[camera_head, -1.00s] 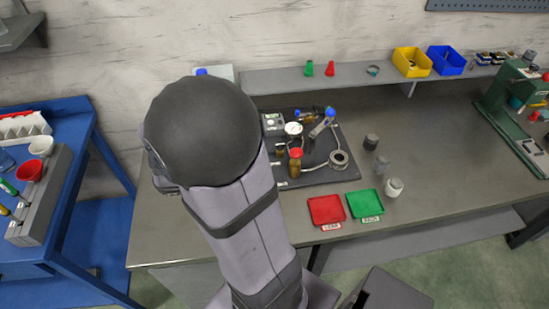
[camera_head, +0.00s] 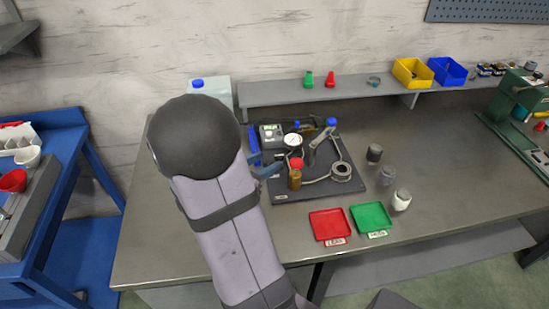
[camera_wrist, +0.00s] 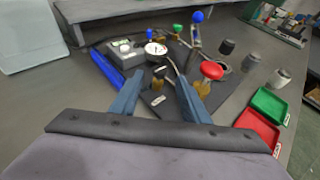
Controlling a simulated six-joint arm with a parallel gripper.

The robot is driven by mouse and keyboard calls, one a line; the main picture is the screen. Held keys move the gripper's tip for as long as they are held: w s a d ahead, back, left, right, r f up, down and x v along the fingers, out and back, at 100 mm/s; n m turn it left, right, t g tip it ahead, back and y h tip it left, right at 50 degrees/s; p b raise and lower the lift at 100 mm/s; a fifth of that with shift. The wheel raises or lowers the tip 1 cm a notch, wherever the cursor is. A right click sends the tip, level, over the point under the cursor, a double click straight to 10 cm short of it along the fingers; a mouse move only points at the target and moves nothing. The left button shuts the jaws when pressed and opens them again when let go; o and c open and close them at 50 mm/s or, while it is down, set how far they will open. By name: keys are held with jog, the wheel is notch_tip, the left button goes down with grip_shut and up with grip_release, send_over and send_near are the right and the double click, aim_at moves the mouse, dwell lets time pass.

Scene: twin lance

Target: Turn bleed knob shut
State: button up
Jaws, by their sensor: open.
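The test rig on a dark plate (camera_head: 290,196) carries several valve knobs. A red knob (camera_head: 297,163) sits on a brass body; it also shows right of my fingers in the wrist view (camera_wrist: 211,70). A small black knob on brass (camera_wrist: 158,73) stands beyond and between my fingers, with a white label in front. I cannot read which knob is the bleed knob.
A pressure gauge (camera_wrist: 155,49) and grey box (camera_wrist: 125,48) stand close behind the knobs. A blue bar (camera_wrist: 106,68) lies at left. Red (camera_head: 330,226) and green (camera_head: 371,218) trays and several small weights (camera_head: 387,175) are at right.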

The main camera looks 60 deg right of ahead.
aim_at(278, 156)
jog(key=shift+x, duration=2.65)
jog(key=c, duration=1.1)
